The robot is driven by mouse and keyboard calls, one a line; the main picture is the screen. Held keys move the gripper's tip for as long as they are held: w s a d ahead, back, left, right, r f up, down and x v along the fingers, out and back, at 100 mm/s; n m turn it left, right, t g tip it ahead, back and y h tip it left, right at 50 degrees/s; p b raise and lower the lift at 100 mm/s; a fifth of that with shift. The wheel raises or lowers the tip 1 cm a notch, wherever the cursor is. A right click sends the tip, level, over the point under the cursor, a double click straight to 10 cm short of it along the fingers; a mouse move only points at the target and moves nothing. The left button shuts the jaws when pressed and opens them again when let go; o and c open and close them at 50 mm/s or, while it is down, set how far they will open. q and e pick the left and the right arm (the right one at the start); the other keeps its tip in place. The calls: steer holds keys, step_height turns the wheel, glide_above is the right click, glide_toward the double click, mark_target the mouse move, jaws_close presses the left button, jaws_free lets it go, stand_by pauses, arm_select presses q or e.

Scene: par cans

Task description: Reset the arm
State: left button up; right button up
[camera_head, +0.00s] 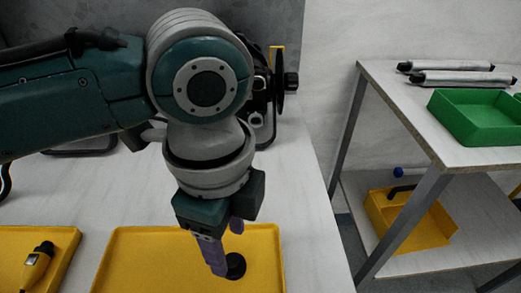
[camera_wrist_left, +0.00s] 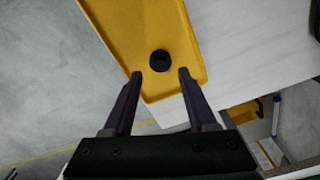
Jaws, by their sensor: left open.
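My left arm comes in from the left in the head view and bends down over the table. My left gripper (camera_head: 222,262) points down over a yellow tray (camera_head: 135,262). In the left wrist view the left gripper (camera_wrist_left: 160,76) has its two dark purple fingers apart with nothing between them. A small round black object (camera_wrist_left: 160,60) lies in the yellow tray (camera_wrist_left: 140,25), just beyond the fingertips. In the head view the black object (camera_head: 237,266) is partly hidden behind the fingers. My right gripper is not in view.
A second yellow tray (camera_head: 15,250) at the left holds a yellow-and-black tool (camera_head: 37,265). Dark equipment (camera_head: 262,100) stands behind my arm. At the right, a shelf unit holds a green tray (camera_head: 475,118), two cylinders (camera_head: 450,78) and, below, a yellow bin (camera_head: 415,230).

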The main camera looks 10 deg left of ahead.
arm_select(q)
steer(key=s+d+r+n+t+h+p, duration=0.1)
steer(key=s+d+r+n+h+p, duration=0.15)
steer(key=r, duration=0.25)
steer(key=s+d+r+n+h+p, duration=0.1)
steer(key=s+d+r+n+p, duration=0.1)
steer(key=s+r+n+p, duration=0.3)
steer(key=s+a+r+n+t+y+p, duration=0.1)
steer(key=s+a+r+n+y+p, duration=0.15)
steer(key=a+n, duration=0.35)
steer(key=s+a+r+n+t+y+p, duration=0.15)
steer(key=a+r+n+p, duration=0.25)
steer(key=a, duration=0.4)
step_height(320, 180, up, 37)
steer(key=p, duration=3.5)
steer(key=shift+s+f+m+h+p, duration=0.2)
steer(key=shift+s+m+h+p, duration=0.1)
steer(key=shift+s+m+h, duration=0.05)
steer(key=shift+d, duration=0.1)
